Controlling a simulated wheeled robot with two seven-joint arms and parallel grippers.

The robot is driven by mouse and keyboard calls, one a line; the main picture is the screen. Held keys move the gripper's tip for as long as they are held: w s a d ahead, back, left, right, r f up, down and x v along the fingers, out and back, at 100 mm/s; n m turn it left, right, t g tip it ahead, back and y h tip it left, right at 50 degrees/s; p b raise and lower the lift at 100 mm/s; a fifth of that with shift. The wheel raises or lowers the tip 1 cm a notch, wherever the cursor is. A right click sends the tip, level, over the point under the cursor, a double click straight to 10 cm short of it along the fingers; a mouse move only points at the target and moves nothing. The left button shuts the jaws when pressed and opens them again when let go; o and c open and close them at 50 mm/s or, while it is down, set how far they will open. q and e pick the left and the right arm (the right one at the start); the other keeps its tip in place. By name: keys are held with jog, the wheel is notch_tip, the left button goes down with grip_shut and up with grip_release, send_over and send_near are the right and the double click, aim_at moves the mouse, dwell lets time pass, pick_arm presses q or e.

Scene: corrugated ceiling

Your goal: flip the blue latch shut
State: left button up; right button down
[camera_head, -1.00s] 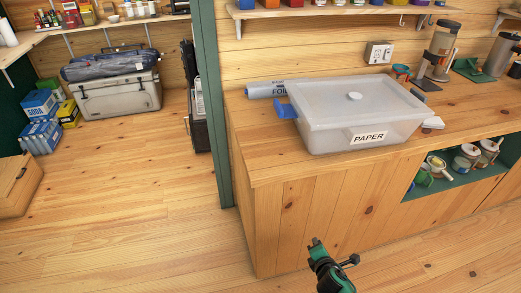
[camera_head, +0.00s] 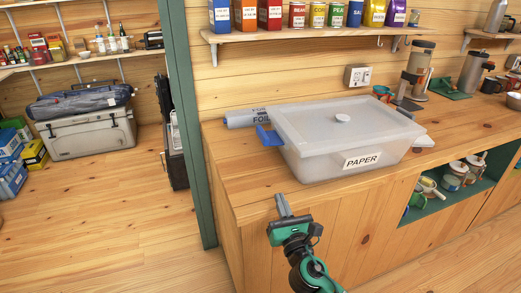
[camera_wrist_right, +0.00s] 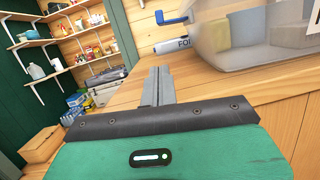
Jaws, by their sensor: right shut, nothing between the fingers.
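A translucent lidded box (camera_head: 345,145) marked PAPER stands on the wooden counter. A blue latch (camera_head: 268,136) sticks outward from the left end of the box, so it looks open. In the right wrist view the blue latch (camera_wrist_right: 172,18) shows at the top, beside the box wall (camera_wrist_right: 225,32). My right gripper (camera_head: 282,205) is shut and empty at the counter's front edge, below and in front of the latch, not touching it. Its closed fingers also show in the right wrist view (camera_wrist_right: 157,87), pointing toward the latch side. My left gripper is not in view.
A roll marked FOIL (camera_head: 243,118) lies behind the latch on the counter (camera_head: 237,180). A shelf (camera_head: 290,33) of coloured boxes hangs above. A green post (camera_head: 190,120) stands at the left.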

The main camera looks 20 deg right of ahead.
jog(key=shift+w, duration=0.15)
jog(key=p+x, duration=0.1)
jog(key=x, duration=0.7)
jog(key=shift+r, duration=0.1)
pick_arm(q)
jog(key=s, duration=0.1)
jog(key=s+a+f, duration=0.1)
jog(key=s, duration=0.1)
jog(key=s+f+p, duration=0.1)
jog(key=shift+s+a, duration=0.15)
pick_arm(e)
send_near(270, 135)
jog(key=w+a, duration=0.1)
jog(key=w, duration=0.1)
jog(key=w+a, duration=0.1)
jog(key=w, duration=0.1)
jog(key=w+a, duration=0.1)
jog(key=w, duration=0.1)
jog(key=shift+w+a, duration=0.2)
